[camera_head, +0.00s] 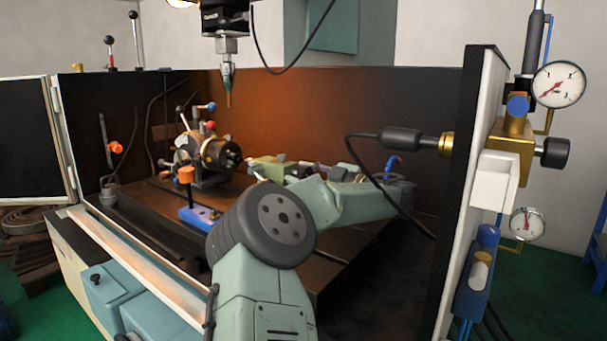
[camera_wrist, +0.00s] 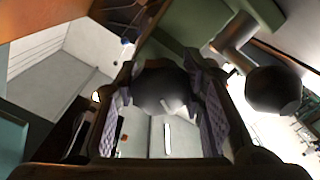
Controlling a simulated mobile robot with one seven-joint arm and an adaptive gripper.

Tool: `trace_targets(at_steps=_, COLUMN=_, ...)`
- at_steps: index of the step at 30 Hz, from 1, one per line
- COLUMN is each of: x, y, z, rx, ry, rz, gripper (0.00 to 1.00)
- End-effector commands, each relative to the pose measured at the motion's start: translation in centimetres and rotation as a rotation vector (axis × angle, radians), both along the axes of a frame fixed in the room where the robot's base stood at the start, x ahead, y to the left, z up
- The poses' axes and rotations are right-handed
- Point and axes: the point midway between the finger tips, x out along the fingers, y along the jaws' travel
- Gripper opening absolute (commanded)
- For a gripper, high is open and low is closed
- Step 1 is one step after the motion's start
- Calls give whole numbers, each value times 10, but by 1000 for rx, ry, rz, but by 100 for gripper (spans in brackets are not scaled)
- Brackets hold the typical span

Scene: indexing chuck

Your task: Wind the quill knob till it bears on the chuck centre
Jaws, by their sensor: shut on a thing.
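In the wrist view my gripper (camera_wrist: 161,80) is shut on a dark round knob (camera_wrist: 160,92), which sits between the two textured finger pads. I take it for the quill knob; its shaft and far side are hidden. In the head view the chuck (camera_head: 229,154), with a dark round face and brassy body, stands on the bed inside the enclosure. A green tailstock-like block (camera_head: 270,164) is to its right, partly hidden behind my arm. Whether the quill touches the chuck centre cannot be seen.
A second dark knob (camera_wrist: 273,90) on a metal shaft is close to the right finger. A spindle with a probe (camera_head: 228,85) hangs above. An orange-topped post on a blue base (camera_head: 200,214) stands left of my arm. A black cable (camera_head: 362,165) loops from the right wall.

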Motion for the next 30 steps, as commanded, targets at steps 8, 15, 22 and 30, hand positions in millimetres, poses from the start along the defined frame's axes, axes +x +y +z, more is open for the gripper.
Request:
trace_targets(at_steps=8, x=0, y=-1, z=-1, rx=0, ry=2, rz=-3, gripper=9)
trace_targets(at_steps=15, x=0, y=-1, z=0, rx=0, ry=1, rz=-2, gripper=48)
trace_targets(at_steps=22, x=0, y=0, z=-1, rx=0, ry=1, rz=-1, gripper=58)
trace_targets(at_steps=30, x=-2, y=-2, z=-1, rx=-1, ry=2, rz=0, gripper=58)
